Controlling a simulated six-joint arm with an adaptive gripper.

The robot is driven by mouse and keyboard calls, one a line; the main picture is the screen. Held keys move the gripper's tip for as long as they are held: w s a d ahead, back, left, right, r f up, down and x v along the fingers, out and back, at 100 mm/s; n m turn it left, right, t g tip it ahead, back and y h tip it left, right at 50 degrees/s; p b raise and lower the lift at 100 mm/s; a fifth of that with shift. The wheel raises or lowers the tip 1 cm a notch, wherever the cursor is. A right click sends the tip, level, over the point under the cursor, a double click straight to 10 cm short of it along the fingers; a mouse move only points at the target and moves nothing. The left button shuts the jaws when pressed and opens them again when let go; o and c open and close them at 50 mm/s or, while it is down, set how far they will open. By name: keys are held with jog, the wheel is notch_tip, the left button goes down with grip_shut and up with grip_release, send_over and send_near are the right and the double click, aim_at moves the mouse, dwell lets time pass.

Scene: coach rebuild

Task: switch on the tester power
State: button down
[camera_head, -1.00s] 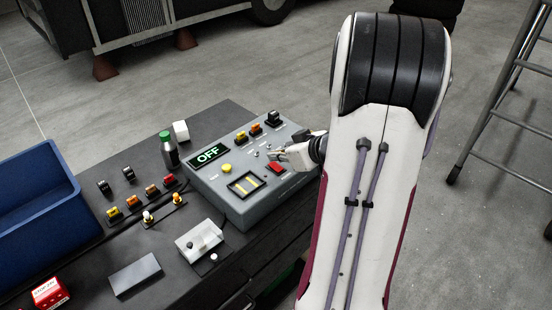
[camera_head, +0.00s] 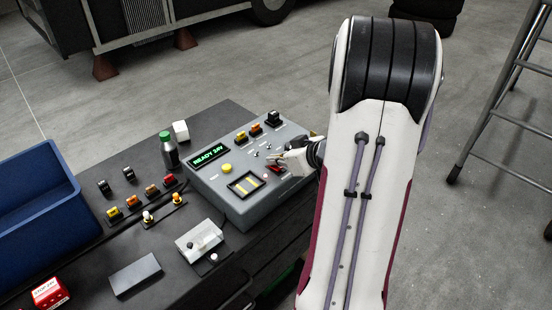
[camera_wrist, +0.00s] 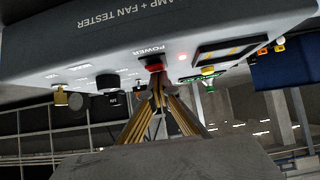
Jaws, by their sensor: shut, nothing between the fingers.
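The grey tester box (camera_head: 212,188) stands on the dark bench, and its green display (camera_head: 209,154) reads "READY 24V". My gripper (camera_head: 275,163) is over the box's right part, hiding most of the red power switch. In the wrist view the box (camera_wrist: 100,40) appears upside down.
A yellow button (camera_head: 226,169) and several small toggles and plugs sit on the panel.

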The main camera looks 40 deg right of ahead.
jog(key=shift+s, duration=0.3)
jog(key=shift+s+f, duration=0.15)
jog(key=shift+s, duration=0.45)
dwell(0.4)
jog(key=shift+r, duration=0.6)
jog(key=r, duration=0.3)
jog(key=shift+s+d+r, duration=0.1)
jog(key=shift+s+r, duration=0.2)
jog(key=shift+s, duration=0.1)
jog(key=v, duration=0.9)
jog(key=shift+s, duration=0.2)
jog(key=shift+r, duration=0.1)
